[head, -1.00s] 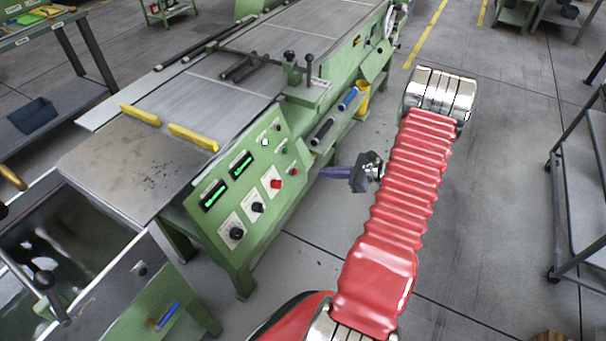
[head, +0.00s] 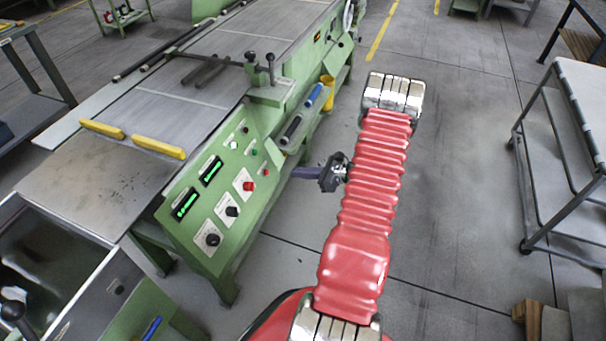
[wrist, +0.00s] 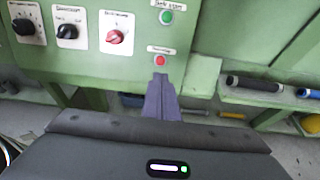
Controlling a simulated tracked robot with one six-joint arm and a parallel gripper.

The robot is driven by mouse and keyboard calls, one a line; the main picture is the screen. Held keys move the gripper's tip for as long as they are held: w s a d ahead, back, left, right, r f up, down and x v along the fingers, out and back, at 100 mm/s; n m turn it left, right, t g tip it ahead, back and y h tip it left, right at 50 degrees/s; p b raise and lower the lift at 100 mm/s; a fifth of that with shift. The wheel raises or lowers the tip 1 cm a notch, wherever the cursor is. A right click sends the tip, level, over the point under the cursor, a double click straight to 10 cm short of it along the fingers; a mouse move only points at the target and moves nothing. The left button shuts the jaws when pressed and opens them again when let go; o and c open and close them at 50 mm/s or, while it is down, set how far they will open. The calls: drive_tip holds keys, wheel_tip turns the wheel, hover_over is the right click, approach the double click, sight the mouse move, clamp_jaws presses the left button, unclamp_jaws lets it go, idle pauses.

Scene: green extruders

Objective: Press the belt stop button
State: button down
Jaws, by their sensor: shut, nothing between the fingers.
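The green control panel (head: 222,190) of the belt machine carries knobs, displays and small buttons. The belt stop button is a small red button (wrist: 160,60) under a white label, below the green belt start button (wrist: 166,17) in the wrist view. It also shows near the panel's right edge in the head view (head: 266,172). My gripper (wrist: 160,76) is shut and empty. Its purple fingertips show just below the red button in the wrist view. In the head view my gripper (head: 292,172) is right of the panel, with a gap in the picture.
A larger red knob (wrist: 115,37) and black knobs (wrist: 67,31) sit left of the button. A shelf (wrist: 245,96) with dark and blue-ended tubes is to the right. A grey cart (head: 560,150) stands right of my arm. Floor between is clear.

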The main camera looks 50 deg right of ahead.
sight(267, 173)
drive_tip(key=x, duration=1)
drive_tip(key=shift+w+a+f, duration=0.15)
drive_tip(key=shift+w, duration=0.15)
drive_tip(key=shift+x, duration=0.8)
drive_tip(key=shift+w+a, duration=0.1)
drive_tip(key=shift+s+r, duration=0.2)
drive_tip(key=shift+s, duration=0.25)
drive_tip(key=v, duration=1.3)
drive_tip(key=shift+s+d, duration=0.2)
drive_tip(key=shift+d, duration=0.2)
drive_tip(key=shift+d+f, duration=0.1)
